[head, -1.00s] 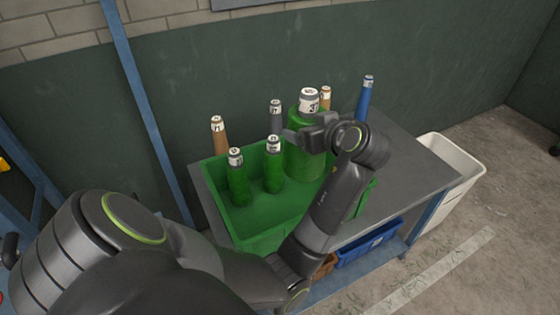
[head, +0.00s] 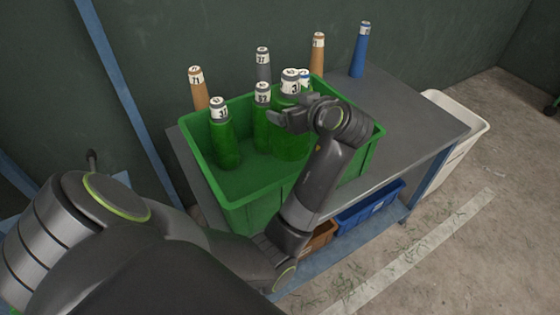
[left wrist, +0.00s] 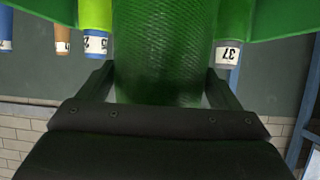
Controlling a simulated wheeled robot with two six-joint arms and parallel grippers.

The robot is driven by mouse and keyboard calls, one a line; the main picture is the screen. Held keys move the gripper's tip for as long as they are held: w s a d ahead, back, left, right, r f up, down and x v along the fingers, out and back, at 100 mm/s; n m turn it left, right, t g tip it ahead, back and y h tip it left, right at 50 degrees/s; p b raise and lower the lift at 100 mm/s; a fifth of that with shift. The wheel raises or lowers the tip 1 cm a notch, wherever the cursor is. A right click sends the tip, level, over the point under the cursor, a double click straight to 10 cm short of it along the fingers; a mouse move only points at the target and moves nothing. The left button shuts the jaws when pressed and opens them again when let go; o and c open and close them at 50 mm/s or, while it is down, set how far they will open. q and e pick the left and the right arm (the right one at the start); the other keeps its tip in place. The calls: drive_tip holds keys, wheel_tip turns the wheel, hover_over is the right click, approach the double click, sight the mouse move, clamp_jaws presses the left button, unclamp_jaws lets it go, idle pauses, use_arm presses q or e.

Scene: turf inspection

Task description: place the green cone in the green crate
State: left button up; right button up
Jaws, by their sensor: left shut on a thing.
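The green cone (head: 290,143) with a white-labelled top is upright in my left gripper (head: 290,120), inside the outline of the green crate (head: 252,213). The gripper is shut on its upper part. Its base is low in the crate; I cannot tell whether it touches the floor. In the left wrist view the held cone (left wrist: 165,55) fills the middle between the fingers, with the crate wall (left wrist: 285,18) beside it. Two other green cones (head: 224,145) (head: 261,130) stand upright in the crate, left of the held one. My right gripper is not in view.
The crate sits on a grey table (head: 410,118). Behind it stand brown cones (head: 198,92) (head: 317,58), a grey cone (head: 263,66) and a blue cone (head: 360,54). A blue bin (head: 370,212) is on the lower shelf, a white bin (head: 462,150) at right. The table's right part is clear.

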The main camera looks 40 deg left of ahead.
sight(292, 142)
use_arm(q)
wheel_tip(292, 142, down, 10)
drive_tip(key=shift+f, duration=0.2)
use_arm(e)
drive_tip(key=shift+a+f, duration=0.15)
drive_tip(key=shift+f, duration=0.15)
use_arm(q)
drive_tip(key=o, duration=1.8)
drive_tip(key=shift+s+f, duration=0.1)
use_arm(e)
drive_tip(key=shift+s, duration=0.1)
